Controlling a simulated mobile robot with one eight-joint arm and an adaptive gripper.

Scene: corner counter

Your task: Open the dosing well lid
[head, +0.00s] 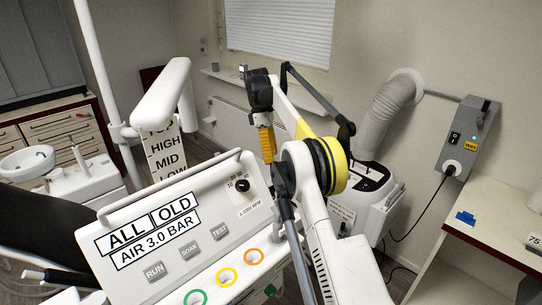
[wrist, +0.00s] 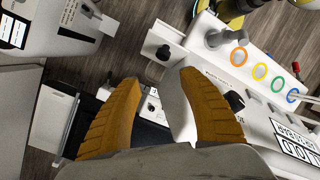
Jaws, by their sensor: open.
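The white dental unit panel (head: 185,235) tilts up in the lower middle of the head view. It carries RUN, SOAK and TEST buttons and coloured rings. The rings also show on the white unit (wrist: 205,65) at the right of the wrist view, with a grey round fitting (wrist: 226,38) beside them. I cannot tell which part is the dosing well lid. My gripper (wrist: 160,86) is open and empty, its two orange fingers apart above a white part with a dark knob. In the head view its orange finger (head: 267,140) hangs behind the panel's upper right edge.
A white unit with a grey hose (head: 388,105) stands by the wall at right. A grey wall box (head: 470,135) hangs above a pale counter (head: 500,215). A white lamp-like arm (head: 160,95) rises left of my gripper. Drawers (head: 60,125) stand at the far left.

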